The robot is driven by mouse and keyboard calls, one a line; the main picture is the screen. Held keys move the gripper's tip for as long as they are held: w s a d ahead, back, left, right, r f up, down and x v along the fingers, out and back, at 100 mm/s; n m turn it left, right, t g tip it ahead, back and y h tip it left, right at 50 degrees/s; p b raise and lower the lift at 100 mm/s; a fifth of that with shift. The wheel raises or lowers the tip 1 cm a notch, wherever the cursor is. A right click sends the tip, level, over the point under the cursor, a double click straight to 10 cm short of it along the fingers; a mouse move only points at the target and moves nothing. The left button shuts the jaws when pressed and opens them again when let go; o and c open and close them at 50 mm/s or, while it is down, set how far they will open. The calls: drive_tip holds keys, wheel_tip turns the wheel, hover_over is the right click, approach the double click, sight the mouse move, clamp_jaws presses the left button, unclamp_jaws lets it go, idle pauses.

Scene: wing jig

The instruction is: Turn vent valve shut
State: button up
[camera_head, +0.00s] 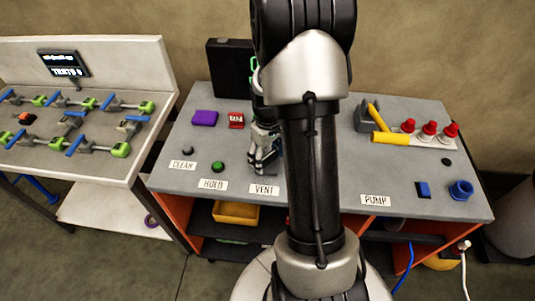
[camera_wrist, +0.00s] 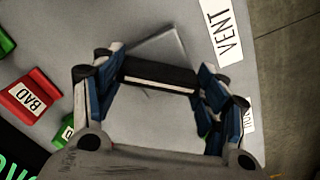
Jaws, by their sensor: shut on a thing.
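My gripper (camera_head: 263,160) is down at the bench top, just behind the white VENT label (camera_head: 264,190). In the wrist view the VENT label (camera_wrist: 222,32) lies at the upper right. The vent valve shows there as a dark bar-shaped handle (camera_wrist: 158,75) over a grey square base (camera_wrist: 163,45). The bar spans the gap between my two blue-lined fingers, and my gripper is shut on it. In the head view my gripper and arm hide most of the valve. Its turning angle is hard to read.
Left of my gripper are a green button (camera_head: 218,167), a dark button (camera_head: 188,151), a red BAD block (camera_head: 236,120) and a purple block (camera_head: 205,117). Right of my arm are a yellow-handled tool (camera_head: 390,138) and red-topped knobs (camera_head: 428,130). A white jig table (camera_head: 110,200) stands left.

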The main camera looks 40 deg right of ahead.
sight(267, 156)
drive_tip(key=m+p, duration=0.1)
drive_tip(key=m, duration=0.4)
drive_tip(key=shift+m, duration=0.3)
drive_tip(key=shift+m+p, duration=0.35)
drive_tip(key=shift+m, duration=1.85)
drive_tip(key=o, duration=1)
drive_tip(key=shift+o, duration=0.2)
drive_tip(key=shift+r, duration=0.15)
wheel_tip(267, 156, up, 12)
